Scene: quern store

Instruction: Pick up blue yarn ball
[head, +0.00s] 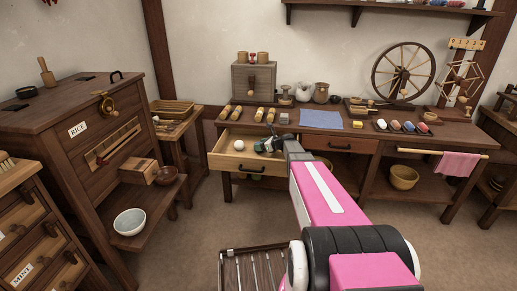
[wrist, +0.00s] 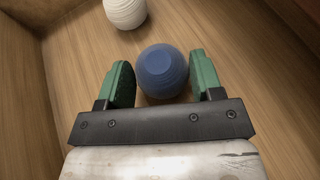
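The blue yarn ball (wrist: 163,70) lies on the wooden floor of the open drawer (head: 227,163). In the wrist view my gripper (wrist: 162,75) is open, with its green fingers on either side of the ball. In the head view my gripper (head: 268,146) is inside the drawer, and the blue ball is hard to make out there.
A white yarn ball (wrist: 125,12) lies in the same drawer, beyond the blue one; it also shows in the head view (head: 239,145). The drawer's walls are close around. Above it, the table (head: 285,129) bears jars, a blue cloth (head: 321,119) and a spinning wheel (head: 403,72).

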